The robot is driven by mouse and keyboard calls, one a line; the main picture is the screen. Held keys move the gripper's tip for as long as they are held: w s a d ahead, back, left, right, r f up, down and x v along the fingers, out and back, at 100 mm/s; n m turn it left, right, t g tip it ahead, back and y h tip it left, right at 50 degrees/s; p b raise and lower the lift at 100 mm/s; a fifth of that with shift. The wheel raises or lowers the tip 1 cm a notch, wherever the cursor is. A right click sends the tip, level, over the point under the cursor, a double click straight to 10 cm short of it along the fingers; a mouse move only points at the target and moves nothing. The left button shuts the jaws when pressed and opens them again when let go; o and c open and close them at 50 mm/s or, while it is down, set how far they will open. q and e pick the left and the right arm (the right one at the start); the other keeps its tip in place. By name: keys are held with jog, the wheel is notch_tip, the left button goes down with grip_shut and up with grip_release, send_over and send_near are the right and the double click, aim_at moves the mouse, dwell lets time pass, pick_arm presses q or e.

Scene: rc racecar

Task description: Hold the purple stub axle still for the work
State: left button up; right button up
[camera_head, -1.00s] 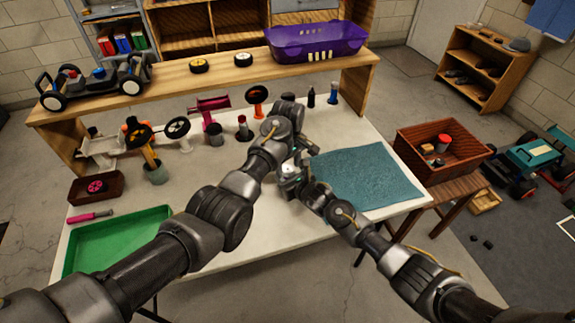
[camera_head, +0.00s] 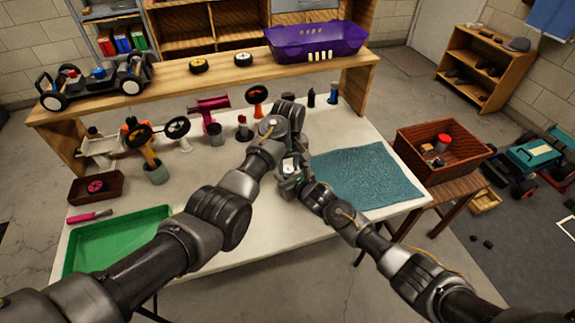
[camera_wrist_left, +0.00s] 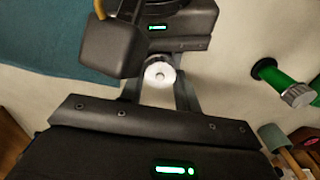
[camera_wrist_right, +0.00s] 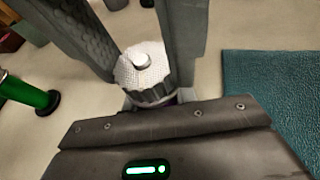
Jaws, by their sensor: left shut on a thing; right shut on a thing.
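My left gripper (camera_head: 290,160) and my right gripper (camera_wrist_right: 160,102) meet over the white table (camera_head: 250,245). In the right wrist view a silver knurled part (camera_wrist_right: 143,70) with a small pin on top stands between two long grey fingers that look like my left gripper's. In the left wrist view its pale round end (camera_wrist_left: 159,74) shows between my left fingers. A sliver of the purple stub axle (camera_wrist_right: 171,101) shows under the knurled part, at my right gripper. The rest of the axle is hidden by the grippers.
A teal mat (camera_head: 368,176) lies right of the grippers and a green tray (camera_head: 118,240) at the left. Several stands and bottles line the back, under a shelf with a purple basket (camera_head: 315,42). A wooden crate (camera_head: 443,150) stands right of the table.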

aim_at(288, 168)
pick_arm(q)
jog(key=o, duration=1)
notch_tip(288, 168, up, 12)
dwell(0.4)
